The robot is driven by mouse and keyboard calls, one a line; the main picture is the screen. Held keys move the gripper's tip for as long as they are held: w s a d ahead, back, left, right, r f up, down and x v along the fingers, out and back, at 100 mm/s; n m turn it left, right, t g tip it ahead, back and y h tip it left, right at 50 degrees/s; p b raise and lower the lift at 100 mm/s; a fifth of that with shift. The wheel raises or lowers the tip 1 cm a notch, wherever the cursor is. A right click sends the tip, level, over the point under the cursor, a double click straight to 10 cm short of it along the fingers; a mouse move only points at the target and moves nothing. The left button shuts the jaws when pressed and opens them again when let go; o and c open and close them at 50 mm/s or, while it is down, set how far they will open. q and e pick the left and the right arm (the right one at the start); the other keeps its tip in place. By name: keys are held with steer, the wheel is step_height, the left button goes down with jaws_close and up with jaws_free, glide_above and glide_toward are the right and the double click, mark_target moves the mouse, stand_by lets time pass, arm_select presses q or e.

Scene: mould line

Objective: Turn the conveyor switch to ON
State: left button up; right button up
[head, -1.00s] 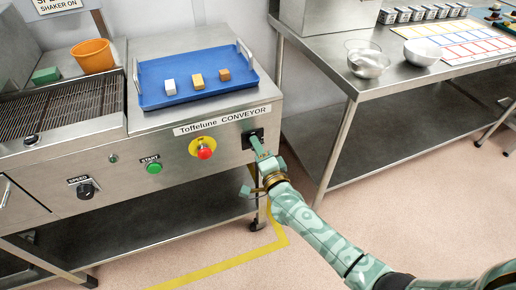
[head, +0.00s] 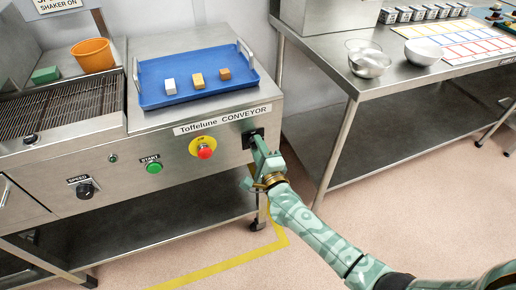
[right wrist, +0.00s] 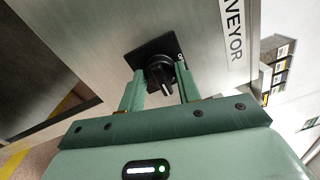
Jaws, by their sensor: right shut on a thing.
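The conveyor switch is a black rotary knob on a dark square plate (head: 249,134) at the right end of the conveyor's front panel. In the right wrist view the knob (right wrist: 160,72) has a pale mark on its near edge. Lettering beside it on the plate is partly hidden by a finger. My right gripper (head: 257,138) is at the switch, its two green fingers on either side of the knob, closed on it. The fingers also show in the right wrist view (right wrist: 161,80). My left gripper is out of view.
A red stop button (head: 204,152) on a yellow disc, a green START button (head: 154,168) and a SPEED knob (head: 85,190) sit left on the same panel. A blue tray (head: 160,103) with three blocks lies above. A steel table (head: 400,82) stands at right.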

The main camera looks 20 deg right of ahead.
steer(key=o, duration=1)
steer(key=shift+c, duration=0.2)
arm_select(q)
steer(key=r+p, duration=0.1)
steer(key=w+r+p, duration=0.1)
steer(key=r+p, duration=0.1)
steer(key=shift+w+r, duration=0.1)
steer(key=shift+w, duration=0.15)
arm_select(e)
steer(key=s+f, duration=0.1)
steer(key=s, duration=1.5)
steer(key=shift+s+d, duration=0.15)
steer(key=shift+d, duration=0.15)
